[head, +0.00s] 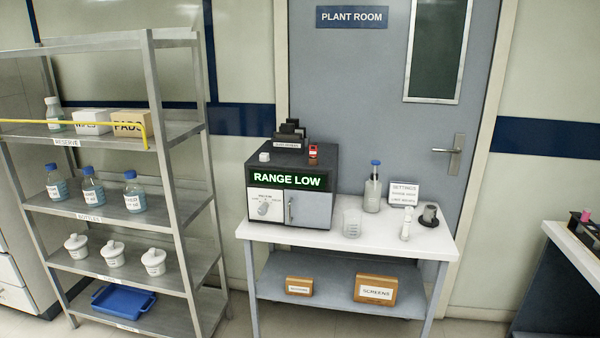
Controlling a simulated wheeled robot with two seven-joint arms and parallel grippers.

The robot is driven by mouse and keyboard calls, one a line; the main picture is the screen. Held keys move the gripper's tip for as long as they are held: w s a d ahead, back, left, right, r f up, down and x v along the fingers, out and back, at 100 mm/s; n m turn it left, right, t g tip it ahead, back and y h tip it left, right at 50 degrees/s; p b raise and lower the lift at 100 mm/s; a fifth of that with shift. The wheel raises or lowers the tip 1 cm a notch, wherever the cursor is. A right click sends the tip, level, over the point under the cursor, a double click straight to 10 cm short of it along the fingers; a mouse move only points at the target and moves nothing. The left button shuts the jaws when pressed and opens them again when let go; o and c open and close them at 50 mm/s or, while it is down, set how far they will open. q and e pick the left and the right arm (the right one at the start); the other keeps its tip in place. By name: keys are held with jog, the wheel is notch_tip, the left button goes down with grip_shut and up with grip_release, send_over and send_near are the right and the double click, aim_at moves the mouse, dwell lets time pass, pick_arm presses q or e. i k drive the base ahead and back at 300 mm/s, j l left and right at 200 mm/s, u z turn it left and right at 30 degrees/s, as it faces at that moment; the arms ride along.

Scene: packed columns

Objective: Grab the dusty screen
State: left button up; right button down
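I see no thing that I can clearly tell to be a dusty screen. A brown box labelled SCREENS (375,293) sits on the lower shelf of the white table, and whether anything is inside is hidden. A dark instrument (262,209) with a lit RANGE LOW display (287,180) stands on the table's left part. Neither of my grippers is in view.
The white table (330,242) also bears a beaker (352,224), a blue-capped bottle (373,190), a SETTINGS sign (404,193) and a dark grey cylinder (429,216). A smaller brown box (299,286) sits below. A metal rack (172,160) with bottles stands left. A door (385,110) is behind.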

aim_at(288, 130)
jog(key=i+j+z, duration=0.15)
jog(key=i+z, duration=0.15)
jog(key=i, duration=0.2)
jog(key=i+j+z, duration=0.25)
jog(key=i, duration=0.3)
